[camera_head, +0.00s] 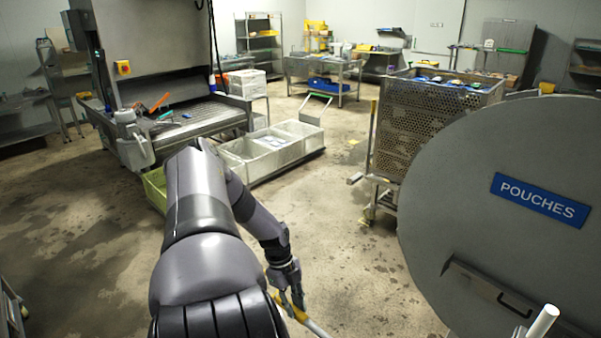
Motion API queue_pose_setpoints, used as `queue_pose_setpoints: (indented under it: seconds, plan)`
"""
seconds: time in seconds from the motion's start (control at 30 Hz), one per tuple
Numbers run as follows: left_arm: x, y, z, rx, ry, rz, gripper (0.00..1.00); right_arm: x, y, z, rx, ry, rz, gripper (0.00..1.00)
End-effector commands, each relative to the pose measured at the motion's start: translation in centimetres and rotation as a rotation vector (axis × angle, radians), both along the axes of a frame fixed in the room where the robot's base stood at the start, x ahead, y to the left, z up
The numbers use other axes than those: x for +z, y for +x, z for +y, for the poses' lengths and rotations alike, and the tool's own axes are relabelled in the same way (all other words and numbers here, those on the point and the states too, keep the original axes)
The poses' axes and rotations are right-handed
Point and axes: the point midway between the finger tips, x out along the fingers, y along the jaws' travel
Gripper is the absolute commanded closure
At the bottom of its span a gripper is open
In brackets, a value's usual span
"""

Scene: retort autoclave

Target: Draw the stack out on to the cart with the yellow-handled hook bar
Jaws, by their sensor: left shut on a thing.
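My left gripper (291,300) is low in the middle of the head view, shut on the yellow handle (288,307) of the hook bar. The pale shaft (316,328) of the bar runs down to the right and out of the picture, so its hook end is hidden. A stack of perforated metal baskets (412,125), with pouches on top, stands at the right on a wheeled cart (382,190). The gripper and bar are well apart from it, on the near side. My right gripper is not in view.
A big round grey door (480,190) marked POUCHES fills the right and hides part of the stack and cart. A low cart with grey bins (262,160) stands left of centre, by a steel machine table (205,125). The wet floor (330,230) between is clear.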

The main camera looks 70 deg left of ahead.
Motion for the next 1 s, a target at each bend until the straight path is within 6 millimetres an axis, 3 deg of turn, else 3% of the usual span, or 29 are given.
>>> queue_pose_setpoints:
  seconds: [0.03,0.83,1.0]
  plan:
    - [0.5,-1.1,3.1,-0.004,0.066,0.015,1.00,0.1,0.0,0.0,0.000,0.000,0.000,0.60]
    - [0.6,-3.8,8.5,-0.003,0.067,0.017,1.00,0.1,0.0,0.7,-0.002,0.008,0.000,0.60]
    - [0.6,-3.6,8.2,-0.003,0.062,0.015,1.00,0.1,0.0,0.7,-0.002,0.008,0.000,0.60]
